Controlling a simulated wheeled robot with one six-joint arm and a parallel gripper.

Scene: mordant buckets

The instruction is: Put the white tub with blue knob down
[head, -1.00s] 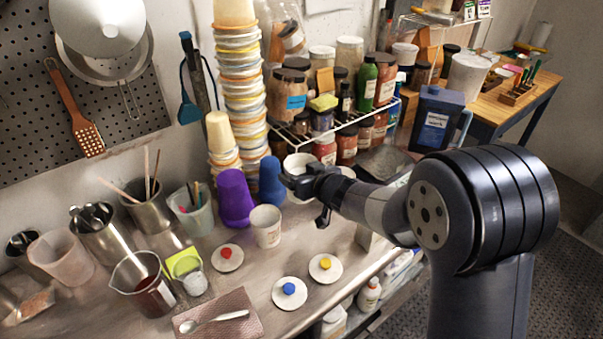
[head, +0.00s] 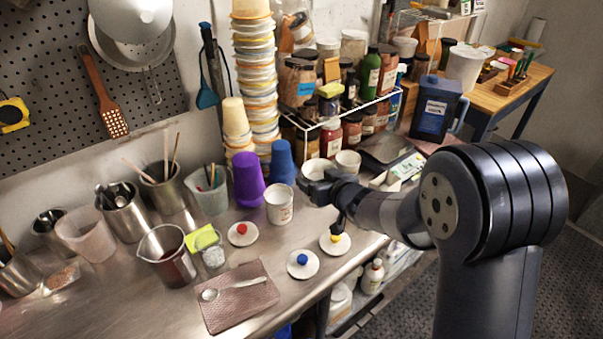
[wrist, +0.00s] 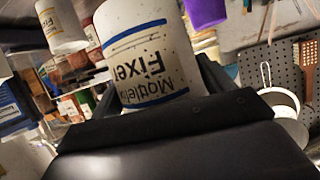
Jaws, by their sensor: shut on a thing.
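My gripper (head: 316,184) is shut on a white tub (head: 318,167) at the back right of the steel bench. In the wrist view the held tub (wrist: 150,60) shows blue bands and the word "Fixer", upside down in that picture. I see no knob on the tub. A white lid with a blue knob (head: 302,263) lies on the bench, apart from it. My fingers hide the tub's lower part in the head view, so I cannot tell whether its base touches the bench.
Another white tub (head: 348,162) stands close right of the held one; one more (head: 279,204) stands at left, by a purple cup (head: 248,179). Lids with red (head: 242,234) and yellow (head: 335,242) knobs lie in front. A wire rack of jars (head: 330,124) stands behind.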

